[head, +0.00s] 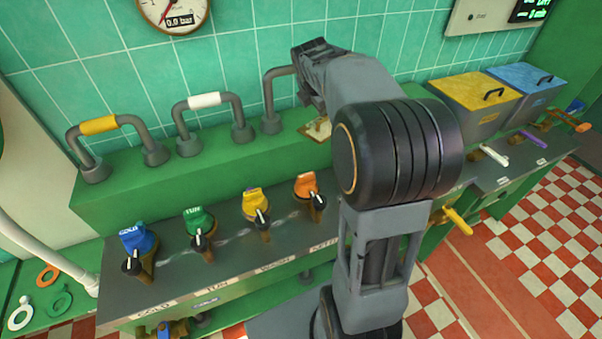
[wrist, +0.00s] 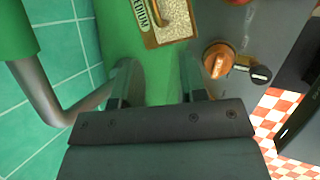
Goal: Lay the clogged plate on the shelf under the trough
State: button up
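A plate (wrist: 172,28) with a speckled face, a brass handle and a label that seems to read "MEDIUM" lies on the green ledge at the top of the wrist view. In the head view it shows as a small pale piece (head: 317,129), partly hidden by my arm. I cannot tell whether it is clogged. My gripper (wrist: 155,80) is open and empty over the ledge, its fingers apart and short of the plate. In the head view my gripper (head: 312,68) is above the ledge by the right pipe. A green shelf (head: 255,303) shows low under the grey valve counter (head: 215,265).
Blue, green, yellow and orange valve knobs (head: 256,203) stand along the counter. Bent pipes (head: 206,100) rise from the ledge behind. Two lidded bins (head: 478,103) stand at the right. Coloured rings (head: 57,300) lie at lower left.

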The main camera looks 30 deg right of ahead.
jog(key=s+a+f+m+y, duration=0.2)
jog(key=s+a+m, duration=0.8)
jog(key=s+a, duration=0.1)
jog(key=shift+s+a, duration=0.15)
jog(key=shift+s, duration=0.2)
jog(key=shift+o, duration=0.4)
jog(key=s+a+f+m+y, duration=0.2)
jog(key=s+a+f+m, duration=0.2)
jog(key=s+m, duration=0.4)
jog(key=shift+s+a+f+m+g, duration=0.3)
jog(key=shift+s+a+m, duration=0.1)
jog(key=shift+s+a, duration=0.35)
jog(key=shift+s+a+f+m, duration=0.2)
jog(key=shift+s+f+m, duration=0.05)
jog(key=shift+m, duration=0.05)
